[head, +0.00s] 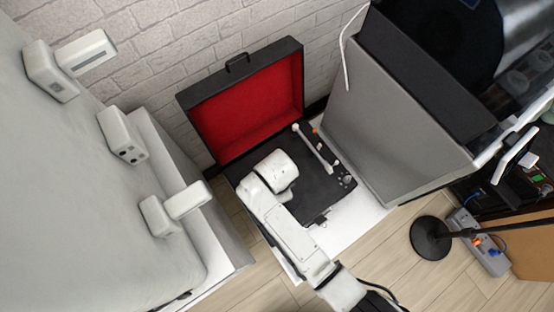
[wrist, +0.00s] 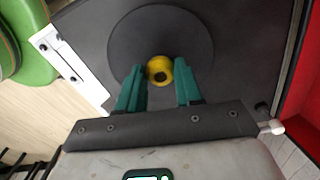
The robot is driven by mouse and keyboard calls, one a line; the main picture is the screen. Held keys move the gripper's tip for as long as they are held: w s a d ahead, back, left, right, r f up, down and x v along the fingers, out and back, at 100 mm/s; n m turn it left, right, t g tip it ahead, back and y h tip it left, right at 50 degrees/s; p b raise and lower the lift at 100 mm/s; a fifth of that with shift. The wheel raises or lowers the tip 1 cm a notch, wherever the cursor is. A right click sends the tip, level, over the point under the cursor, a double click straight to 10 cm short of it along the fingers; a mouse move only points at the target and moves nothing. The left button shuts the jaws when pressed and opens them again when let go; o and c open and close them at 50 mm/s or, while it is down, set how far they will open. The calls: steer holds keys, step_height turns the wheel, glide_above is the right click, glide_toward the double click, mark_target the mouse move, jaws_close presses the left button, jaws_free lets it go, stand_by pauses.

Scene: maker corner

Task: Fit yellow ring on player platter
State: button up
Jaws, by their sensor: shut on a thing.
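In the head view the open record player (head: 320,196) has a black deck and a red-lined lid (head: 250,108). My white arm reaches over the deck and hides the platter, ring and fingers there.
A white tonearm (head: 315,148) lies along the deck's right side, near small knobs. A large grey cabinet (head: 385,125) stands close on the right, and a grey sofa-like block (head: 80,200) on the left. A round green thing (wrist: 35,45) shows in the wrist view.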

steer(key=shift+f+b, duration=0.45)
steer(key=shift+f, duration=0.1)
stand_by(0.4)
steer(key=o, duration=0.7)
steer(key=shift+r, duration=0.1)
step_height(320, 180, up, 11)
steer(key=p, duration=1.1)
stand_by(0.3)
steer(key=s+d+r+n, duration=0.4)
steer(key=d, duration=0.5)
steer(key=s+d+r+n+b, duration=0.1)
steer(key=s+d+r+n, duration=0.3)
steer(key=d, duration=0.5)
steer(key=s+d+r+n+t+b, duration=0.1)
steer(key=s+d+r+n, duration=0.3)
steer(key=d, duration=0.5)
steer(key=shift+s+d+n, duration=0.1)
steer(key=shift+s+n, duration=0.2)
steer(key=shift+s, duration=0.6)
